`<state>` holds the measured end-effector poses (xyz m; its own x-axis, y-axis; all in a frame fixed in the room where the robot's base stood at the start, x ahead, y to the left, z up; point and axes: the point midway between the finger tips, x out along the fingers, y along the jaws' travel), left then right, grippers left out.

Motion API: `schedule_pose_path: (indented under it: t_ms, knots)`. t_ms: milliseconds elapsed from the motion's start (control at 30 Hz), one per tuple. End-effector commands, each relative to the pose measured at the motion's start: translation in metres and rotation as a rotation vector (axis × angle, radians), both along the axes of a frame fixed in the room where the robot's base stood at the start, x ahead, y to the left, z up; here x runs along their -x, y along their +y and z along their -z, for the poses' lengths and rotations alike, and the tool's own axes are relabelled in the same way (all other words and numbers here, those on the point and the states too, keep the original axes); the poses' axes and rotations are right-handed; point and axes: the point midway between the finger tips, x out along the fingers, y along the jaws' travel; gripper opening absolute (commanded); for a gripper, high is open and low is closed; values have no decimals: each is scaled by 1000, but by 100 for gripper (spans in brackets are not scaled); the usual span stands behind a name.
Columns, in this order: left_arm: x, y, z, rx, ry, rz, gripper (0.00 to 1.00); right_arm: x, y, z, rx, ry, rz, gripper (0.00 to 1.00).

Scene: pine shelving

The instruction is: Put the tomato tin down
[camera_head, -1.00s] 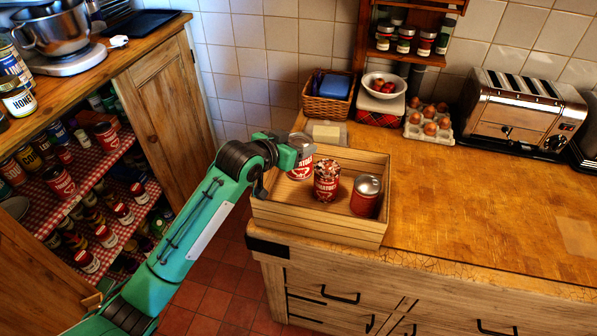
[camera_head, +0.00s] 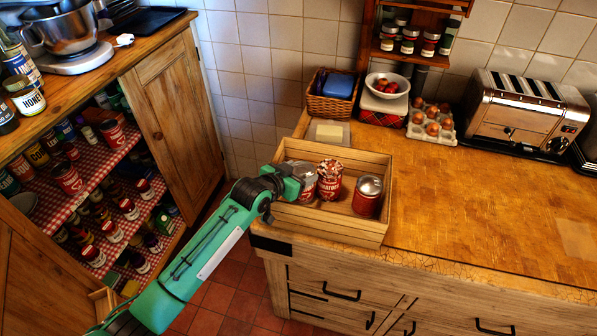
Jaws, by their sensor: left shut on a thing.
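The tomato tin (camera_head: 306,184), red and white with a silver lid, is at the left inside of a wooden crate (camera_head: 330,229) on the counter. My left gripper (camera_head: 295,185) is shut on it from the left, over the crate's left wall. The gripper hides part of the tin, and I cannot see whether its base touches the crate floor. Beside it stand another red tomato tin (camera_head: 329,182) and a red tin with a silver lid (camera_head: 367,196). My right gripper is out of view.
Behind the crate are a butter dish (camera_head: 329,132), a wicker basket (camera_head: 332,97), a bowl on a tin (camera_head: 386,88), and an egg tray (camera_head: 432,122). A toaster (camera_head: 525,113) stands at right. The counter right of the crate is clear. An open cupboard (camera_head: 90,180) holds several tins.

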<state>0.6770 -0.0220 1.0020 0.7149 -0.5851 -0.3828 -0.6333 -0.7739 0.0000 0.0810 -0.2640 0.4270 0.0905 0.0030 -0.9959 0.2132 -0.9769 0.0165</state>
Motion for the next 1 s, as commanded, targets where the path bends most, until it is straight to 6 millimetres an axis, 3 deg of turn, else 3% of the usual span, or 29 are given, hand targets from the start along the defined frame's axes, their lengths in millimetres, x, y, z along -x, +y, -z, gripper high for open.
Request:
schedule_pose_path:
  t_ms: [133,167,233,667,1000]
  knots:
    - [0,0,3,2,-2,0,10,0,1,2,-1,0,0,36]
    - [0,0,3,0,0,0,72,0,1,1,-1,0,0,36]
    - [0,0,3,0,0,0,86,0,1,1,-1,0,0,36]
    - [3,3,-1,-1,1,-1,88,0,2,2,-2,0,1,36]
    - [41,34,-20,-1,-1,1,88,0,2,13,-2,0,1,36]
